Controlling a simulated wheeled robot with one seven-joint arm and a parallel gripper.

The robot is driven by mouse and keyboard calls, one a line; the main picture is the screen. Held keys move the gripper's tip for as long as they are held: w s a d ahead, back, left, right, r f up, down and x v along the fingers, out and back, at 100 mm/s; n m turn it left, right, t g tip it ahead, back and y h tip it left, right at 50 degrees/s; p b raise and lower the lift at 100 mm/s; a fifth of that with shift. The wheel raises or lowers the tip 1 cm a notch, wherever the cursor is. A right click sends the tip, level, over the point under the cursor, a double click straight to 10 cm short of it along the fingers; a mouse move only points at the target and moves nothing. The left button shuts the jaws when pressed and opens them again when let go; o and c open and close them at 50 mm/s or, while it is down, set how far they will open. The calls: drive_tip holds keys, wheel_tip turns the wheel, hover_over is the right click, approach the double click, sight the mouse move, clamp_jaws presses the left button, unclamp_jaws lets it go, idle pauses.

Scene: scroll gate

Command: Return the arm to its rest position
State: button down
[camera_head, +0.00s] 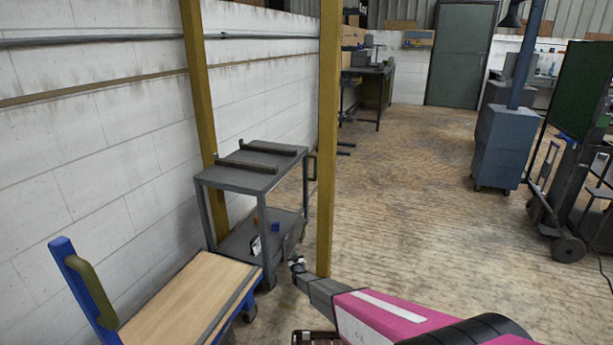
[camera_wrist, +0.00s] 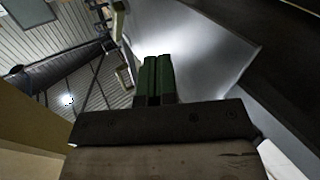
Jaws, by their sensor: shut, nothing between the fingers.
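My gripper (camera_head: 297,264) is at the end of my pink and grey arm, which reaches in from the lower right in the head view. It is in front of a yellow post (camera_head: 328,150) and close to the grey cart (camera_head: 238,180) in the picture; I cannot tell whether it touches either. In the wrist view my gripper (camera_wrist: 157,72) shows two dark green fingers side by side, shut, with nothing held between them.
A blue cart with a wooden top (camera_head: 185,300) stands at the lower left. A second yellow post (camera_head: 198,90) is by the white wall. A blue-grey cabinet (camera_head: 500,145) and a dark wheeled machine (camera_head: 575,190) stand at right. The middle floor is clear.

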drive_tip(key=s+d+r+m+g+h, duration=0.1)
drive_tip(key=s+d+r+g, duration=0.3)
drive_tip(key=s+d+r, duration=0.55)
drive_tip(key=s+d+r+m+g+h, duration=0.15)
drive_tip(key=s+d+r+g, duration=0.4)
drive_tip(key=r, duration=0.65)
drive_tip(key=s+d+r+g, duration=0.2)
drive_tip(key=s+d+r, duration=0.2)
drive_tip(key=s, duration=0.8)
drive_tip(key=s+d+r+m+g+h, duration=0.1)
drive_tip(key=s+d+r+g, duration=0.2)
drive_tip(key=s+r, duration=0.5)
drive_tip(key=s+d+r+m+g, duration=0.1)
drive_tip(key=s+d+r+g, duration=0.2)
drive_tip(key=s, duration=1.3)
drive_tip(key=d+r, duration=0.3)
drive_tip(key=shift+s+r+h, duration=0.2)
drive_tip(key=shift+r+h, duration=0.15)
